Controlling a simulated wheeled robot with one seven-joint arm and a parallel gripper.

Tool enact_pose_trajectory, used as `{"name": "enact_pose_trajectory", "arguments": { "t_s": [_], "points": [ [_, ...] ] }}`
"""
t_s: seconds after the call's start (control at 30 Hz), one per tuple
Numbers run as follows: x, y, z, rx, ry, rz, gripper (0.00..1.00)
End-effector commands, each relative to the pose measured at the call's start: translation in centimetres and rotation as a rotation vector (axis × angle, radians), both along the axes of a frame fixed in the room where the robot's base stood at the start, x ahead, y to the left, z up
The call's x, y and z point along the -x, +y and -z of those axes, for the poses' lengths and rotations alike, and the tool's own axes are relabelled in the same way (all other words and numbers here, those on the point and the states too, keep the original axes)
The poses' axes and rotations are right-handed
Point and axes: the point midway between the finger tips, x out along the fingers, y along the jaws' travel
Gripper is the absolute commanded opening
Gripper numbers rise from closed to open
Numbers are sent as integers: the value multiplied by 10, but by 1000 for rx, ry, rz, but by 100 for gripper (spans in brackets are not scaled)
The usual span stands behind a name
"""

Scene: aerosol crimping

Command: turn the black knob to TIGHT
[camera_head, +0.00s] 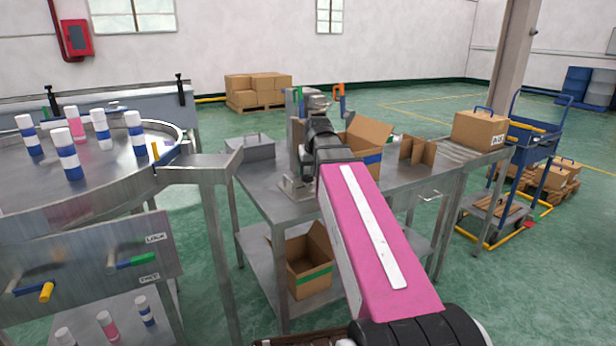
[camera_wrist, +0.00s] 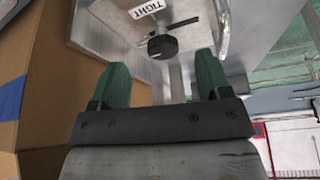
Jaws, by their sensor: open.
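The black knob (camera_wrist: 162,46) shows in the wrist view on a pale metal panel, near the top middle. A white label reading TIGHT (camera_wrist: 147,8) is above it, upside down in the picture. A dark slot-like mark lies beside the label. My gripper (camera_wrist: 158,82) is open, with its two green fingers apart and nothing between them. The knob appears beyond the fingertips, roughly between them; I see no contact. In the head view my pink arm reaches to the steel bench, and the knob and fingers are hidden there.
A cardboard box (camera_wrist: 50,70) with blue tape is close on the left in the wrist view. A curved metal handle (camera_wrist: 223,25) stands right of the knob. In the head view, an open carton (camera_head: 367,138) is on the bench and a round table (camera_head: 25,187) with bottles is left.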

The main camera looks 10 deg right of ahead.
Motion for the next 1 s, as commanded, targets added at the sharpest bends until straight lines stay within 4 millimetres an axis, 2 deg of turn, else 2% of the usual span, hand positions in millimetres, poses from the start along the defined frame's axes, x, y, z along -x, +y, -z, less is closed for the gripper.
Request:
{"name": "enact_pose_trajectory", "arguments": {
  "t_s": [0.03, 0.13, 0.2, 0.43, 0.6, 0.9, 0.93, 1.0],
  "points": [
    [-15, 1, -1, 0, 0, 0, 71],
    [-33, 2, 0, 0, 0, 0, 71],
    [-30, 2, 13, 0, 4, 0, 71],
    [-39, 3, 37, 0, 1, 0, 71],
    [-42, 4, 45, 0, 1, 1, 71],
    [-43, 4, 46, 0, 0, 1, 71],
    [-43, 4, 46, 0, 0, 1, 68],
    [-43, 4, 46, 0, 0, 1, 45]
  ]
}}
